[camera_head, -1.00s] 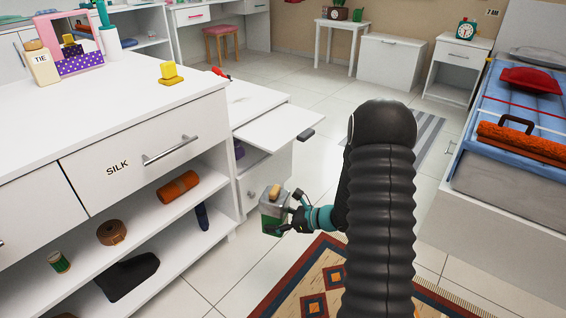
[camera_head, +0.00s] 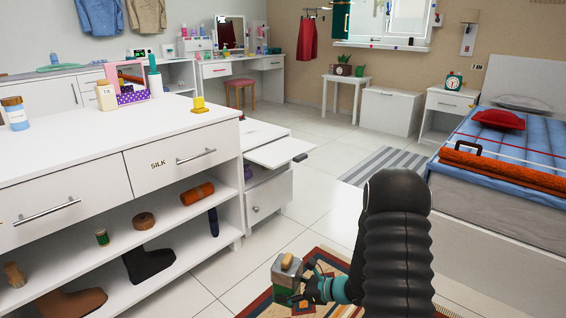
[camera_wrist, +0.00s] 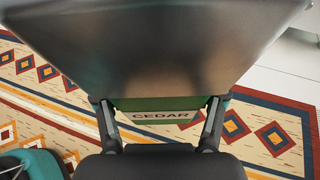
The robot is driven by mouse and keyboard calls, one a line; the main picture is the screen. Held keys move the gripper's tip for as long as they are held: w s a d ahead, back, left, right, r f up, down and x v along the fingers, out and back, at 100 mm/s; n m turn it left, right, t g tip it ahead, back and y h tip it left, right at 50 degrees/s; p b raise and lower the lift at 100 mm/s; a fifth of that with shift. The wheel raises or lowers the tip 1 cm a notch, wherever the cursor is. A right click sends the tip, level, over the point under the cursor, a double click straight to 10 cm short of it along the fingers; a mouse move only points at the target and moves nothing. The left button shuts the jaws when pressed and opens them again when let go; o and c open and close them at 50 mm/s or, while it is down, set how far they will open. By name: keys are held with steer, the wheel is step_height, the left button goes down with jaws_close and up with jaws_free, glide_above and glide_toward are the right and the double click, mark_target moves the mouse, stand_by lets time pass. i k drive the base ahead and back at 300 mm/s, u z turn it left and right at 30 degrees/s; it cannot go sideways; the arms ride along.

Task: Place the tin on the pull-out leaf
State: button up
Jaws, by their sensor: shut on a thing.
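The tin (camera_head: 286,275) is a grey metal box with a green lower part and a tan piece on its top. In the wrist view the tin (camera_wrist: 160,45) fills the upper middle, and its green band reads CEDAR. My gripper (camera_head: 303,288) is shut on the tin and holds it in the air above the floor and rug. In the wrist view the fingers of my gripper (camera_wrist: 160,125) press its two sides. The pull-out leaf (camera_head: 278,150) is a white board extended from the low white cabinet, with a dark end handle. Its top looks bare. The tin is below and in front of it in the head view.
The patterned rug (camera_head: 320,262) lies below my arm. The bed (camera_head: 500,190) is at the right. Open tiled floor lies between.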

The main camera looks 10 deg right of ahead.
mark_target(285, 151)
steer(key=u, duration=0.75)
steer(key=i, duration=0.95)
steer(key=z, duration=0.7)
steer(key=i, duration=0.6)
steer(key=z, duration=0.6)
